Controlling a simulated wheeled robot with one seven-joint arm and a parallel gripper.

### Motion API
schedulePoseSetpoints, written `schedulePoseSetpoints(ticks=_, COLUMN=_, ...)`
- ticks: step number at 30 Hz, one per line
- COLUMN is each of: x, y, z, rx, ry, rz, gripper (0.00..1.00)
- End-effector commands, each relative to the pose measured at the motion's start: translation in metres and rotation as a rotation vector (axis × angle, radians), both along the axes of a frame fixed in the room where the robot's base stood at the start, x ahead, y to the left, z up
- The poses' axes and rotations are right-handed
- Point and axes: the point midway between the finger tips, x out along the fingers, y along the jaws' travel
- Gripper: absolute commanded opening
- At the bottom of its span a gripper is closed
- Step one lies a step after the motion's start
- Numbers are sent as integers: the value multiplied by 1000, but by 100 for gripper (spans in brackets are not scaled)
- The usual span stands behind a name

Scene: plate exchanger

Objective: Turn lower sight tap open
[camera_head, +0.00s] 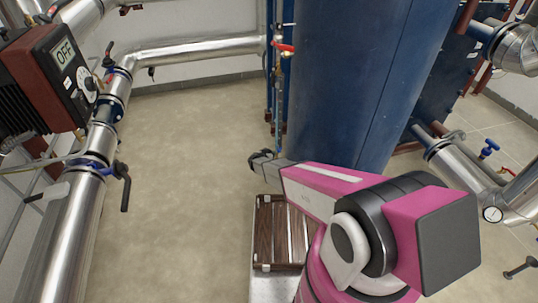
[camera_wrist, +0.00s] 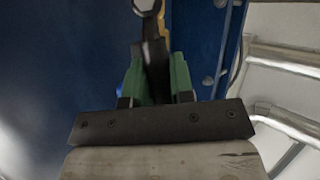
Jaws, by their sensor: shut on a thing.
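My gripper (camera_head: 263,156) is at the foot of a thin vertical sight pipe (camera_head: 277,105) beside the large blue vessel in the head view. In the wrist view its green fingers (camera_wrist: 157,80) are closed around a dark, narrow lever (camera_wrist: 154,62), the handle of the lower sight tap. A small orange-yellow part (camera_wrist: 162,22) shows beyond the lever. In the head view my gripper hides the lower tap, so its turn angle cannot be told. The upper tap with a red handle (camera_head: 284,47) is higher on the sight pipe.
The blue vessel (camera_head: 345,80) stands close to the right of my gripper. A slatted wooden piece (camera_head: 265,230) lies below. A pump with an OFF display (camera_head: 62,55) and silver pipes (camera_head: 70,225) are at the left. The floor (camera_head: 180,170) between is clear.

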Motion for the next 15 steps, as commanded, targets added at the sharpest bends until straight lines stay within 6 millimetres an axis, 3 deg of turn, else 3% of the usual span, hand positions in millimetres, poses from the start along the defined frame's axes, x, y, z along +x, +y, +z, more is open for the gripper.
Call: schedulePoseSetpoints(ticks=15, x=-5, y=-8, z=0, rx=133, ry=-73, rz=0, gripper=0)
